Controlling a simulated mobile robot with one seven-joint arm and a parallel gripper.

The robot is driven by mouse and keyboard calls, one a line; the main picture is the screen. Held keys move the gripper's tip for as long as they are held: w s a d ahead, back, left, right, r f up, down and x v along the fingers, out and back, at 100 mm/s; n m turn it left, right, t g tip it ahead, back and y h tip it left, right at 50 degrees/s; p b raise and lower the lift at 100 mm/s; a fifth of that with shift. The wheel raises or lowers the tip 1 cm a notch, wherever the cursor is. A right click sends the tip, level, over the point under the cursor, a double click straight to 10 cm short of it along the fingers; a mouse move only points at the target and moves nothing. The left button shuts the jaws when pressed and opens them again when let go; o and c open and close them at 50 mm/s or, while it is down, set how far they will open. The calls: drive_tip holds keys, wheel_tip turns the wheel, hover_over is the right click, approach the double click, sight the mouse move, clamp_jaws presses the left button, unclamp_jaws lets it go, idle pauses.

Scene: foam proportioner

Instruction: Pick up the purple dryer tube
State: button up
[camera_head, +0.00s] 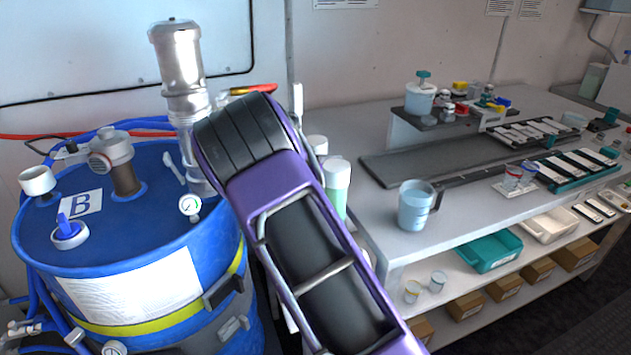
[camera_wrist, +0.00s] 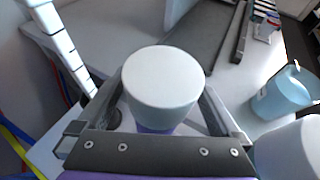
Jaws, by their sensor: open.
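The purple dryer tube (camera_wrist: 155,128) shows in the wrist view as a wide white cap with a strip of purple body below it. It stands between the two fingers of my gripper (camera_wrist: 164,95), which are apart on either side of the cap. Whether either finger touches it, I cannot tell. In the head view my own purple arm hides the gripper and most of the area around it. A white cap (camera_head: 317,146) shows just past the arm there, its body mostly hidden.
A white-capped pale green tube (camera_head: 337,183) stands close to my arm. A pale blue beaker (camera_head: 415,206) stands further right on the bench (camera_head: 385,238). A blue drum (camera_head: 110,225) with a metal pump column (camera_head: 182,90) is left. A long dark tray (camera_head: 430,162) lies behind.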

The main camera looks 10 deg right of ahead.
drive_tip(key=shift+w+d+f, duration=0.2)
drive_tip(key=shift+w+d, duration=0.1)
drive_tip(key=shift+d, duration=0.05)
drive_tip(key=shift+r, duration=0.1)
clamp_jaws()
